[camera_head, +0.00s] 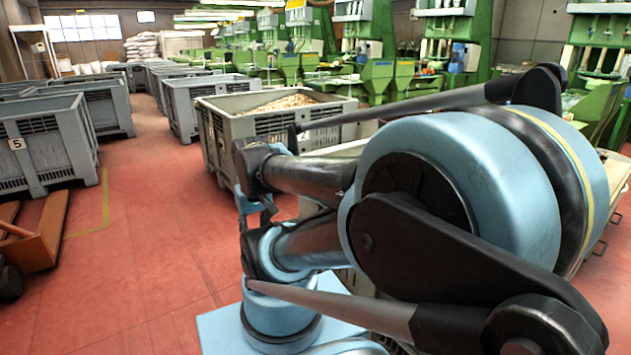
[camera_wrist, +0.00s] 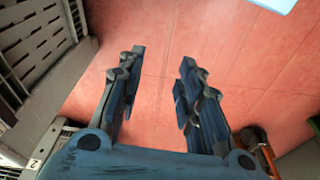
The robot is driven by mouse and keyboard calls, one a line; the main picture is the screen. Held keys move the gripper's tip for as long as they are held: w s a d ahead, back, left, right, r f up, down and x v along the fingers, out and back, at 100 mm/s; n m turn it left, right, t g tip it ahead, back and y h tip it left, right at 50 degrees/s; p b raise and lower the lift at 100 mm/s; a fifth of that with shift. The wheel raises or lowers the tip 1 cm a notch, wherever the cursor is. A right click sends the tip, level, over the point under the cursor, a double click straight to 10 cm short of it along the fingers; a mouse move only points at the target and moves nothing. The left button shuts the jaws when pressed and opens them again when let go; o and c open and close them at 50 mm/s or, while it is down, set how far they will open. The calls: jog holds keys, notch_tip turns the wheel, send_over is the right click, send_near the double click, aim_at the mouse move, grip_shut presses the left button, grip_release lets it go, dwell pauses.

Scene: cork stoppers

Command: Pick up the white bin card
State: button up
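A small white card with a black "5" (camera_head: 17,144) is on the front of a grey slatted bin at the left in the head view. In the wrist view a small pale card with a dark mark (camera_wrist: 35,163) shows at the lower left, by the grey bin there; I cannot tell if it is the same card. My gripper (camera_wrist: 162,58) is open and empty, its two dark fingers apart over red floor. The card lies outside the fingers, to their lower left. In the head view my arm hides most of the gripper.
A grey bin of corks (camera_head: 265,120) stands behind my arm. More grey bins (camera_head: 200,95) line the aisle. An orange metal frame (camera_head: 38,238) lies at the left. Green machines (camera_head: 375,70) stand at the back. Red floor (camera_head: 150,220) is open between.

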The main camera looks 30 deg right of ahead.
jog(key=shift+o, duration=0.6)
jog(key=shift+w+a, duration=0.1)
jog(key=shift+a, duration=0.05)
jog(key=o, duration=0.4)
jog(key=shift+s+r, duration=0.2)
jog(key=shift+s, duration=0.05)
jog(key=o, duration=0.4)
jog(key=shift+r, duration=0.4)
jog(key=shift+o, duration=0.2)
jog(key=w+d+r+m+g, duration=0.1)
jog(key=w+d+r+m, duration=0.55)
jog(key=w+d, duration=0.3)
jog(key=w+d+r+m+g, duration=0.1)
jog(key=w+d+r+m, duration=0.4)
jog(key=w+d+r, duration=0.5)
jog(key=w+d+f+m, duration=0.2)
jog(key=w+d+m, duration=0.35)
jog(key=d, duration=0.75)
jog(key=f, duration=1.1)
jog(key=shift+w+a+f, duration=0.1)
jog(key=shift+w+f, duration=0.1)
jog(key=shift+s+d+f, duration=0.1)
jog(key=shift+d+f, duration=0.05)
jog(key=shift+f, duration=1.2)
jog(key=shift+d+f, duration=0.1)
jog(key=shift+f, duration=1.2)
